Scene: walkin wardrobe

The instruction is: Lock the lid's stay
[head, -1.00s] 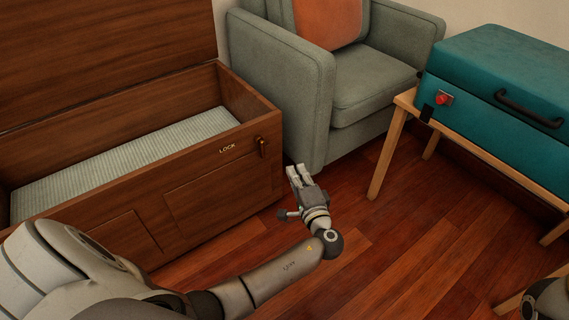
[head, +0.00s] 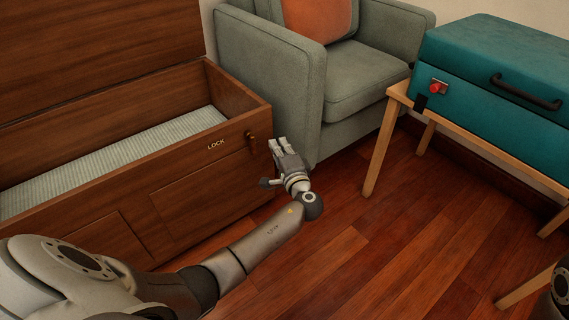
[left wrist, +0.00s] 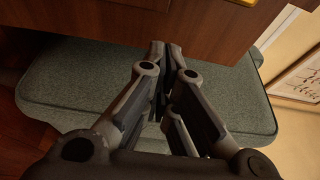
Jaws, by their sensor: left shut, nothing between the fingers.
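The wooden chest (head: 190,190) stands at the left with its lid (head: 100,50) raised. My right gripper is not in view.
A grey-green armchair (head: 350,90) with an orange cushion (head: 318,16) stands right behind my left gripper. A teal case (head: 490,65) rests on a wooden stand (head: 376,150) at the right. The floor (head: 350,250) between is clear.

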